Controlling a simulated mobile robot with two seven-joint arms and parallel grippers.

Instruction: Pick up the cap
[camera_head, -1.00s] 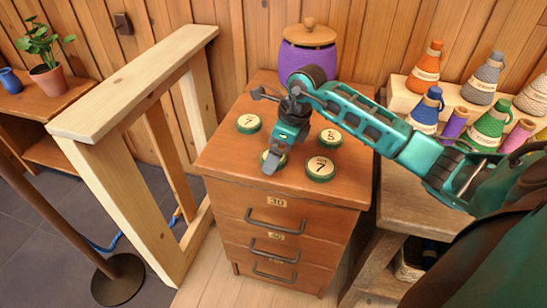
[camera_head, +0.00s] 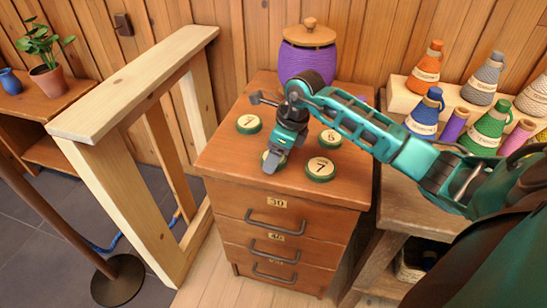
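Several round green caps with cream numbered tops lie on the wooden drawer cabinet (camera_head: 225,157). One cap (camera_head: 249,124) is at the left, one (camera_head: 331,139) at the back right and one (camera_head: 320,169) at the front right. A further cap (camera_head: 265,155) is at the front middle, mostly hidden by my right gripper (camera_head: 271,166). That gripper points down right at this cap, its fingertips over or against it. I cannot tell whether the fingers are closed on it. My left gripper is out of view.
A jar of purple thread (camera_head: 308,56) with a wooden lid stands at the cabinet's back. A pale wooden frame (camera_head: 130,85) stands to the left. Colored thread cones (camera_head: 424,112) fill the bench at the right. The cabinet's left front top is clear.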

